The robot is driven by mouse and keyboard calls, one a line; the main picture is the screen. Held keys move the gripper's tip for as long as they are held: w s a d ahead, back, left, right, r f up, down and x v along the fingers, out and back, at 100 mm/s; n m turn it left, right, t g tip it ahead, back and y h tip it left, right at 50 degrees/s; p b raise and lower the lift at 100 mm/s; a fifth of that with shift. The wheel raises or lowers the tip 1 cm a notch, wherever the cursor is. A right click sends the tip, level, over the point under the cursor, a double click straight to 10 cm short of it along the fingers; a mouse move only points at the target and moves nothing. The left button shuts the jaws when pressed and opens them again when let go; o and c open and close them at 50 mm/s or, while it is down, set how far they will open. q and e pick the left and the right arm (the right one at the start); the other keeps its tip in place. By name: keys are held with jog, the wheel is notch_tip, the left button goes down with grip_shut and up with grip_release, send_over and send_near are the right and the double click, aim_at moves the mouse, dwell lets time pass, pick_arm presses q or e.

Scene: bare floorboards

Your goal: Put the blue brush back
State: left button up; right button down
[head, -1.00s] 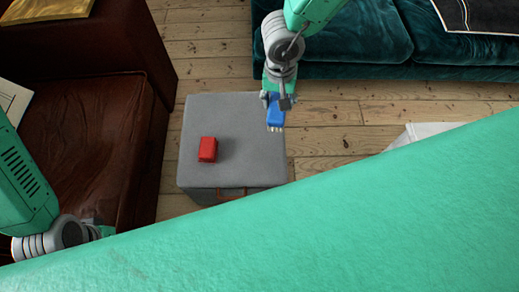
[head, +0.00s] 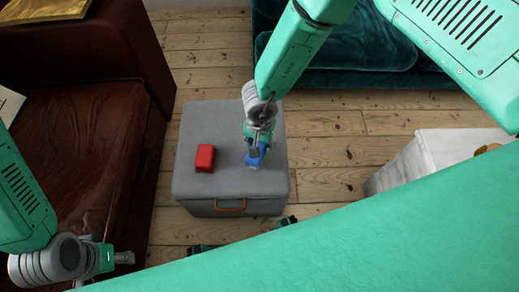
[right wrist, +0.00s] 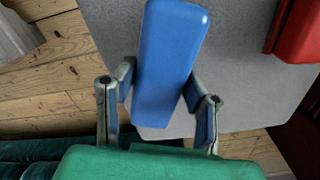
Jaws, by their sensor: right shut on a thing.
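The blue brush (head: 257,158) is in my right gripper (head: 255,150), over the right part of the grey box's top (head: 225,120). In the right wrist view the two fingers of the gripper (right wrist: 159,88) press on both sides of the blue brush (right wrist: 172,45). Its far end points away from the palm over the grey surface. I cannot tell whether the brush touches the box top. My left gripper (head: 123,257) is at the lower left, far from the brush; its fingers are too small to read.
A red block (head: 205,158) lies on the grey box, left of the brush; it also shows in the right wrist view (right wrist: 300,30). A brown leather seat (head: 85,130) stands left, a teal sofa (head: 345,50) behind, a white block-like piece (head: 415,160) right. Floorboards (head: 335,150) lie between.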

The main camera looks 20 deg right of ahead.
aim_at(260, 144)
notch_tip(260, 144, down, 2)
jog(key=shift+f+b, duration=0.25)
jog(key=shift+b, duration=0.1)
jog(key=shift+r, duration=0.1)
jog(key=c, duration=0.9)
grip_release()
notch_tip(260, 144, up, 12)
jog(key=p, duration=0.4)
